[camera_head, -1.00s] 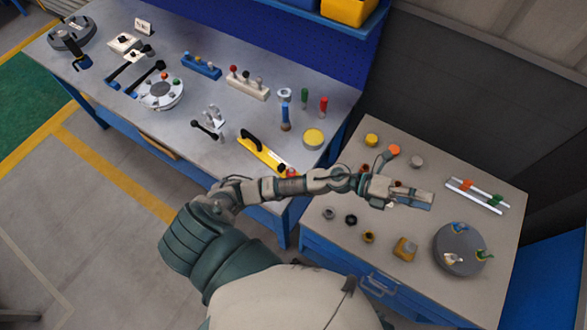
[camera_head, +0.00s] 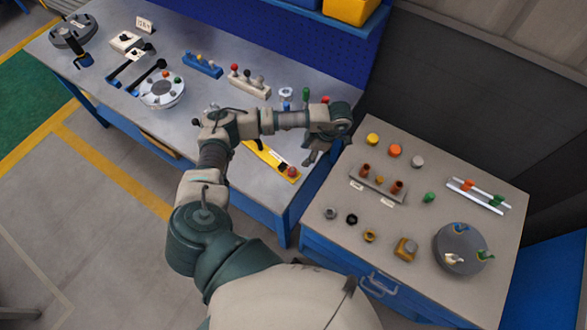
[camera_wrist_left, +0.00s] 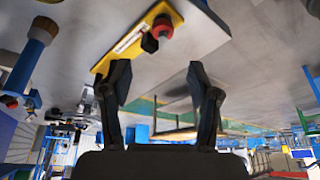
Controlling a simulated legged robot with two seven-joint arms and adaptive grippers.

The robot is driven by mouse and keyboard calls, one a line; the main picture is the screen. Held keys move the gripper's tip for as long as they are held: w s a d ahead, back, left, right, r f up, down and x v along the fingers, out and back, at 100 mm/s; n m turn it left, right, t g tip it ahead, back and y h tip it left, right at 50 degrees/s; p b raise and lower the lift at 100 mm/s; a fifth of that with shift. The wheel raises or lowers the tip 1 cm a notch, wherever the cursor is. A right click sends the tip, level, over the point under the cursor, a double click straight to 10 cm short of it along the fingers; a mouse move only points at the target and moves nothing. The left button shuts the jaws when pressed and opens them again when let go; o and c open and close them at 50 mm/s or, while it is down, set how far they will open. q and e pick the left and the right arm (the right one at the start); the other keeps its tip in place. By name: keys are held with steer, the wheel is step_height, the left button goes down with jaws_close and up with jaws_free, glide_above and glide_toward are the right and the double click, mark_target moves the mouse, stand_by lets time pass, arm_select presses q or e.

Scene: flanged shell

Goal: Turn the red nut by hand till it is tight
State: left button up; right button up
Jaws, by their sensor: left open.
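A small red piece (camera_head: 167,74) sits on the rim of the white round flange (camera_head: 160,101) on the blue bench. Another red piece (camera_head: 292,172) sits at the near end of a yellow bar (camera_head: 262,155); I cannot tell which is the red nut. In the left wrist view the red piece (camera_wrist_left: 162,26) shows beside a black knob, beyond the fingertips. My left gripper (camera_head: 313,153) hangs by the bench's right end, close to that yellow bar. Its fingers (camera_wrist_left: 157,75) are apart with nothing between them. My right gripper is out of view.
The grey-topped side table (camera_head: 475,165) on the right holds a block with brown pegs (camera_head: 377,184), several caps and a grey disc (camera_head: 460,248). A gap separates it from the bench. Knob racks (camera_head: 250,86) stand at the bench's back.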

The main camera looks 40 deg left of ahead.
mark_target(294, 171)
arm_select(q)
steer(key=x, duration=0.3)
steer(key=p+x, duration=0.1)
steer(key=x, duration=0.7)
steer(key=shift+d+f, duration=0.1)
steer(key=shift+d, duration=0.3)
steer(key=shift+s+a+f, duration=0.1)
steer(key=shift+a+f, duration=0.2)
steer(key=shift+f, duration=0.1)
steer(key=shift+d+r, duration=0.1)
steer(key=shift+d, duration=0.15)
steer(key=c, duration=1.2)
steer(key=shift+o, duration=0.2)
